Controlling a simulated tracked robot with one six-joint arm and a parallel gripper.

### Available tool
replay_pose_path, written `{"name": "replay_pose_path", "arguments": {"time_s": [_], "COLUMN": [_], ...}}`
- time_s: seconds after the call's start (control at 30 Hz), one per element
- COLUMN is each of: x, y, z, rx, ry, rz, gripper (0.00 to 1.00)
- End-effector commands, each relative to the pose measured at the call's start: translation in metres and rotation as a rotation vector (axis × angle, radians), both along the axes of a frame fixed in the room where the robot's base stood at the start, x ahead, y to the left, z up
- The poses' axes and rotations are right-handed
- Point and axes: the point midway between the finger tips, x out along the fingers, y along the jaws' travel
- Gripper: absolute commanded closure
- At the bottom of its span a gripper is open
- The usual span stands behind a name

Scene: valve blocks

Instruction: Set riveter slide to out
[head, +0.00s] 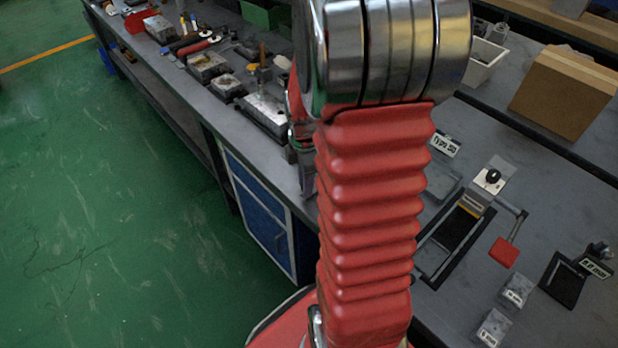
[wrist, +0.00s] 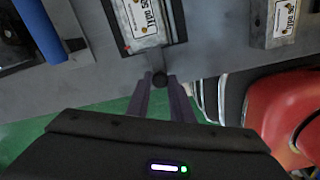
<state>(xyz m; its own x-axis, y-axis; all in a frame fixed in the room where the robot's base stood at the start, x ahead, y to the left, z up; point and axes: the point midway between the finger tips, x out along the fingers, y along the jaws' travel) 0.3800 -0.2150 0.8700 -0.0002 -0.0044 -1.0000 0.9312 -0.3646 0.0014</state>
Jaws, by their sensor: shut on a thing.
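In the wrist view a metal block (wrist: 132,22) with an upside-down label stands at the bench edge. The join between knob and block is partly hidden. In the head view my arm covers most of this spot.
A second labelled metal block (wrist: 281,22) stands to the right in the wrist view, and a blue cylinder (wrist: 39,30) lies to the left. In the head view several blocks and tools line the bench (head: 300,205). A cardboard box (head: 566,92) stands at right. Green floor is open at left.

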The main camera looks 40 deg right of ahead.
Motion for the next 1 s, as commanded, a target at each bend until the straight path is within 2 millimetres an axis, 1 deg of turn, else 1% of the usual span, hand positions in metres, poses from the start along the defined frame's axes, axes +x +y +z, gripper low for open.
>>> {"name": "replay_pose_path", "arguments": {"time_s": [0.03,0.23,0.27,0.5,0.8,0.87,1.0], "x": [0.000,0.000,0.000,0.000,0.000,0.001,0.001], "y": [0.005,0.006,0.006,0.004,0.003,0.002,0.002], "z": [-0.001,-0.001,-0.001,-0.001,0.001,0.003,0.015], "rx": [0.009,0.011,0.011,0.008,0.005,0.005,0.003], "ry": [0.003,0.004,0.004,0.002,0.000,-0.001,-0.002], "rz": [-0.001,0.000,0.000,-0.001,-0.002,-0.002,-0.002], "gripper": [1.00,1.00,0.78,0.62,0.61,0.61,0.61]}}
